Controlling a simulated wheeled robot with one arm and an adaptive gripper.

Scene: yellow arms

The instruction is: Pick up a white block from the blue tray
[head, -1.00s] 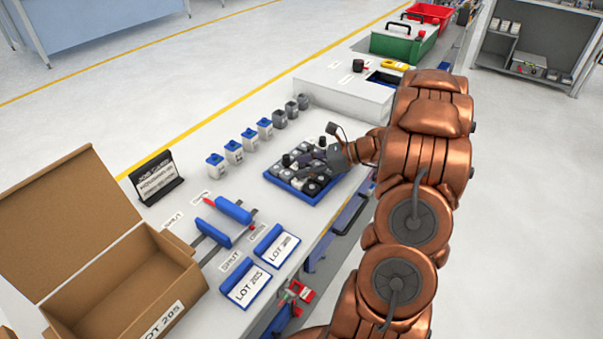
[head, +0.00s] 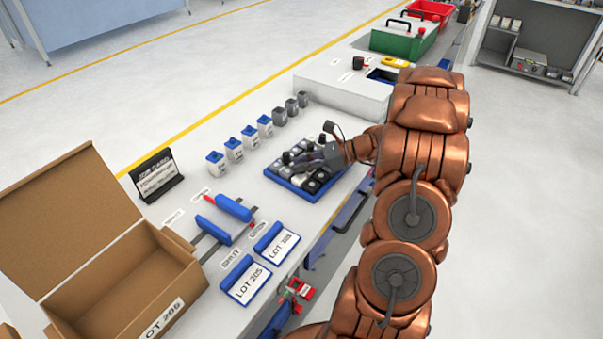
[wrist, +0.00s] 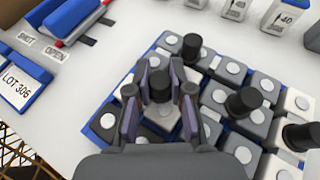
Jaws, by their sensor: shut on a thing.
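The blue tray (head: 311,198) sits on the white bench and holds rows of white, grey and black blocks, some with black knobs on top. My gripper (head: 301,161) reaches down over the tray from the right.
Blue-topped white containers (head: 234,150) and grey ones (head: 280,117) stand in a row behind the tray. Blue sliders (head: 234,208), LOT cards (head: 247,281) and an open cardboard box (head: 150,272) lie to the left. A white raised housing (head: 340,90) is at the back right.

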